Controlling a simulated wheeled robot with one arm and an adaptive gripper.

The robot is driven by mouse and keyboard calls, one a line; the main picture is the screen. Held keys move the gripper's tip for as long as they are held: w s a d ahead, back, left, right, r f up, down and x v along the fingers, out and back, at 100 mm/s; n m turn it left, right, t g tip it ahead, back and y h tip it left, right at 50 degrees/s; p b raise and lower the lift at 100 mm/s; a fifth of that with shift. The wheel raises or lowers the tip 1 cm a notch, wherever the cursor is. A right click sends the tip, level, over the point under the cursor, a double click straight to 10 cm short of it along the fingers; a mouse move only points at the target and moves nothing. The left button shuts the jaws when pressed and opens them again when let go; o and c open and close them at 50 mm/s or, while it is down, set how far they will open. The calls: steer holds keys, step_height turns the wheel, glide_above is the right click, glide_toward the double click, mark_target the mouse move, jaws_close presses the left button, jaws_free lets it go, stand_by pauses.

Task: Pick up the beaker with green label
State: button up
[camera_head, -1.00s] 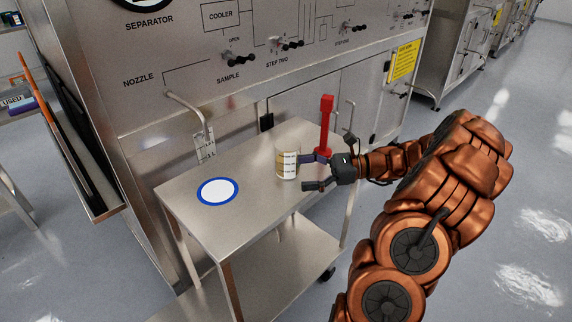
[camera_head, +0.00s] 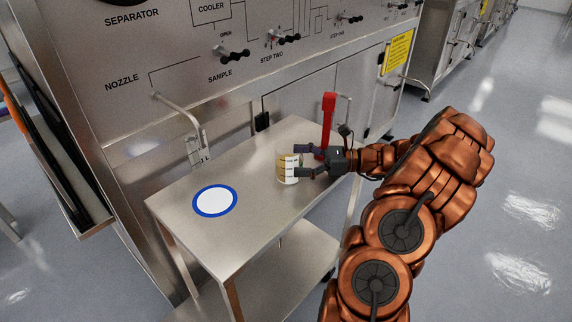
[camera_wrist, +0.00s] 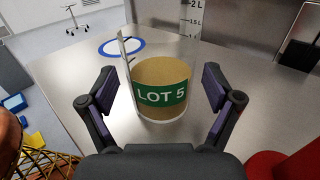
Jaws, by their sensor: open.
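The beaker (camera_wrist: 162,88) stands upright on the steel cart top and holds tan contents. Its green label reading "LOT 5" faces me in the wrist view; in the head view the beaker (camera_head: 287,168) shows only white and yellowish sides. My gripper (camera_head: 302,162) is level with the beaker at its right side. In the wrist view the two fingers of my gripper (camera_wrist: 162,98) are spread, one on each side of the beaker, with gaps visible on both sides.
The steel cart top (camera_head: 255,170) carries a blue-ringed white disc (camera_head: 214,201) to the left. A red upright object (camera_head: 327,125) stands close behind my gripper. A nozzle pipe (camera_head: 180,112) hangs from the panel at the back. The cart top's front is clear.

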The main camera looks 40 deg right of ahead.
mark_target(278, 160)
steer(key=shift+x, duration=2.8)
steer(key=shift+f, duration=0.1)
steer(key=shift+c, duration=0.3)
steer(key=c, duration=0.9)
steer(key=shift+c, duration=0.2)
